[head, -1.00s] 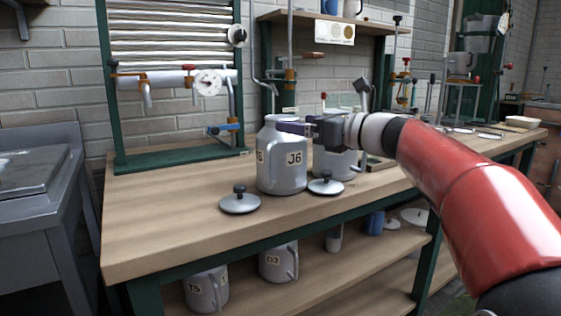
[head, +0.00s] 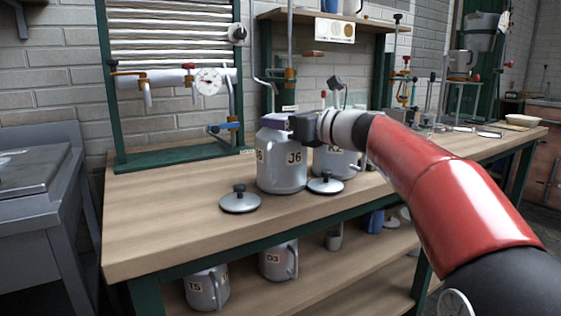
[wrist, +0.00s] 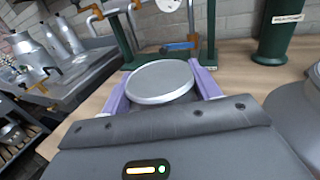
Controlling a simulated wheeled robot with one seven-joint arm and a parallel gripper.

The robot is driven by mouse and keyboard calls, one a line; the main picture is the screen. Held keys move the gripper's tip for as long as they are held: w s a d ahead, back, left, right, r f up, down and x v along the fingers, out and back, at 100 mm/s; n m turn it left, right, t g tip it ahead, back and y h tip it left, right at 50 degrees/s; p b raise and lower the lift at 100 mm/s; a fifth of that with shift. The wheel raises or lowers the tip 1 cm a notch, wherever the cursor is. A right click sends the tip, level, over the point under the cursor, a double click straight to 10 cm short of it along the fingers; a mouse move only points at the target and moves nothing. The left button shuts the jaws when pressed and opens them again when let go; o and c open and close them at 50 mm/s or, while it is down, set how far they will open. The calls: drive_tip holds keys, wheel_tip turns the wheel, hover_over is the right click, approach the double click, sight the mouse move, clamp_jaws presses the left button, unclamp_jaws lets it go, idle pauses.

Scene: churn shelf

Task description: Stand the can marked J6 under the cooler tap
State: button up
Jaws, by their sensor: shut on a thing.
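The can marked J6 (head: 281,170) is a grey metal can, upright on the bench. My gripper (head: 276,121) is at its neck from the right. In the wrist view my gripper (wrist: 162,92) has its purple fingers shut on both sides of the can's round grey top (wrist: 160,82). Whether the can's base touches the bench is hard to tell. The cooler (head: 170,45), with stacked horizontal tubes in a green frame, stands behind and left of it. A blue-handled tap (head: 225,127) is at the cooler's lower right; it also shows in the wrist view (wrist: 180,46).
A second can (head: 332,160) stands close right of J6, partly behind my arm. Two knobbed lids (head: 240,201) (head: 325,184) lie in front. The bench (head: 165,215) is clear to the left, before the cooler. Cans T5 (head: 207,288) and D3 (head: 279,262) stand on the lower shelf.

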drive_tip(key=c, duration=0.7)
